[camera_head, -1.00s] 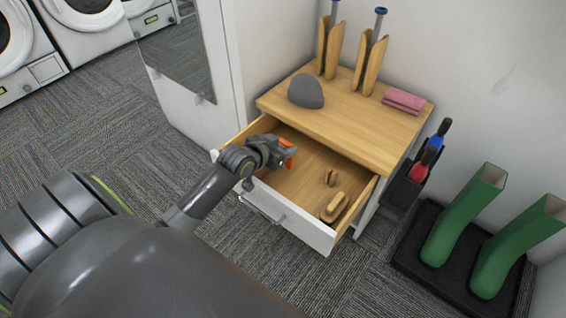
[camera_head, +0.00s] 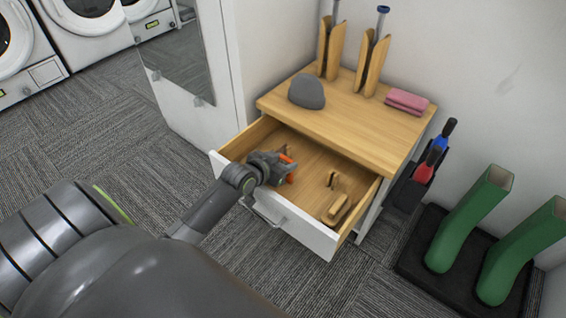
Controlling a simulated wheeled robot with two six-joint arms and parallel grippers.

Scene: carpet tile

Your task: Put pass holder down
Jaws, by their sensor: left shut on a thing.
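My left gripper (camera_head: 284,168) reaches over the front of the open drawer, and its orange-marked fingers are down inside the left part of it. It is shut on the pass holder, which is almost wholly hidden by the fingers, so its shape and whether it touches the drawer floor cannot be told. The drawer (camera_head: 300,232) is pulled out from a wooden-topped cabinet (camera_head: 345,120). My right gripper is not in view.
Small wooden pieces, a brush-like one (camera_head: 337,208) among them, lie in the drawer's right part. A grey cap (camera_head: 307,92), a folded pink cloth (camera_head: 407,102) and wooden boot trees (camera_head: 373,65) are on top. Green boots (camera_head: 470,222) stand on a black tray at right.

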